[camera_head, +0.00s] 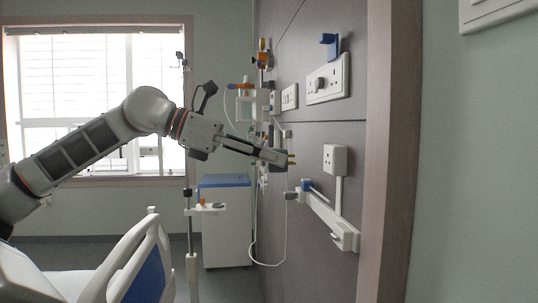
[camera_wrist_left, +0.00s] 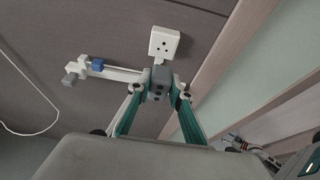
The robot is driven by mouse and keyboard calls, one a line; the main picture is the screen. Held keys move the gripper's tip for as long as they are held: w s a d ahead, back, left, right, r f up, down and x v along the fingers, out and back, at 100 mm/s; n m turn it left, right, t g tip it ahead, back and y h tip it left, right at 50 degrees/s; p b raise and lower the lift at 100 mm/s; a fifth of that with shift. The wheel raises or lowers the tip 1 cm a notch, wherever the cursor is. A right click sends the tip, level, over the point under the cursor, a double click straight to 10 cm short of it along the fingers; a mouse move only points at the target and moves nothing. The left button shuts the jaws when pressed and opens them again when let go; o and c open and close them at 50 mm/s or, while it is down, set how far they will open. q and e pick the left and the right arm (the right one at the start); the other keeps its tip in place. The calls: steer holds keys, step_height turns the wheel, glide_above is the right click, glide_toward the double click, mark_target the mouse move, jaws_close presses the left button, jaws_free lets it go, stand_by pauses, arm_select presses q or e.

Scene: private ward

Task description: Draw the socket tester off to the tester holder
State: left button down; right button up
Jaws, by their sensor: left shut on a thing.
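My left gripper (camera_head: 272,155) is shut on the socket tester, a small grey block (camera_head: 281,159) with brass pins that point right. The pins show bare, clear of the white single socket (camera_head: 335,159) on the wall. In the left wrist view the tester (camera_wrist_left: 159,76) sits between the fingertips (camera_wrist_left: 159,91), just below the socket (camera_wrist_left: 164,43) in the picture. A blue clip (camera_head: 306,185) sits on a white wall rail (camera_head: 322,213); it also shows in the wrist view (camera_wrist_left: 97,65). I cannot tell whether it is the tester holder.
A blue bracket (camera_head: 330,42) stands above a white double socket panel (camera_head: 328,79). A white cable (camera_head: 285,235) hangs below the arm. A cabinet (camera_head: 226,225) with a blue top and a bed rail (camera_head: 135,262) stand left of the wall.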

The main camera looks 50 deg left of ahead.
arm_select(q)
steer(key=shift+w+f, duration=0.1)
steer(key=shift+f, duration=0.05)
steer(key=shift+w+d, duration=0.45)
steer(key=shift+w, duration=0.35)
steer(key=shift+w+d, duration=0.4)
steer(key=shift+w, duration=0.4)
steer(key=shift+w+d, duration=0.45)
steer(key=shift+w, duration=0.35)
steer(key=shift+w+d+p, duration=0.35)
steer(key=shift+w+d, duration=0.1)
steer(key=shift+w, duration=0.4)
steer(key=shift+w+r, duration=0.1)
steer(key=shift+r, duration=0.1)
